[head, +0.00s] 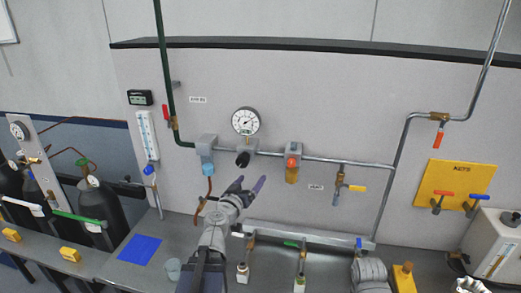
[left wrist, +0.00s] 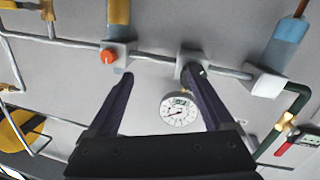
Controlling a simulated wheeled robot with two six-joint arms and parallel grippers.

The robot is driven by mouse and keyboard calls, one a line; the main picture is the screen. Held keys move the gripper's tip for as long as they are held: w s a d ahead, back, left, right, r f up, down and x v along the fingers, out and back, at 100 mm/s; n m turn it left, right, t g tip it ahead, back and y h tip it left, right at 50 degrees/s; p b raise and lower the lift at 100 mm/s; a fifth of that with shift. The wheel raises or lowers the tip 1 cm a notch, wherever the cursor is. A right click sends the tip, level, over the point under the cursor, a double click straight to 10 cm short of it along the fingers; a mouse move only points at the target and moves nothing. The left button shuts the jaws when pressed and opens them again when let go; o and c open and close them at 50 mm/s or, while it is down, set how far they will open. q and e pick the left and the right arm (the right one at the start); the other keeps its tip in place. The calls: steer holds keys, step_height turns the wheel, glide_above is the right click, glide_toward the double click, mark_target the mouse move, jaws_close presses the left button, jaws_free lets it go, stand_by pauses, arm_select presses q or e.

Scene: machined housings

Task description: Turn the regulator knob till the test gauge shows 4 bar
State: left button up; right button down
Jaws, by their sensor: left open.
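The round white test gauge (head: 246,121) is on the wall above the pipe; it also shows upside down in the left wrist view (left wrist: 181,109). Its needle is too small to read surely. The black regulator knob (head: 243,159) sits on a grey block just under the gauge. In the left wrist view a finger overlaps that block, so the knob is hard to make out. My left gripper (head: 250,182) is open and empty, below the knob and slightly right, apart from it in the head view. Its fingers (left wrist: 159,72) spread wide in the left wrist view. My right gripper is not in view.
An orange knob (head: 292,162) is right of the regulator, and a blue-bowled filter (head: 207,166) is left. A yellow-handled valve (head: 356,188) hangs farther right. The wall between bench and pipe is mostly free.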

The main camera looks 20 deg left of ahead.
mark_target(241, 162)
arm_select(q)
steer(key=a+r+n+y, duration=0.2)
steer(key=a+y, duration=0.1)
steer(key=a, duration=0.2)
steer(key=shift+x, duration=3.65)
jaws_close()
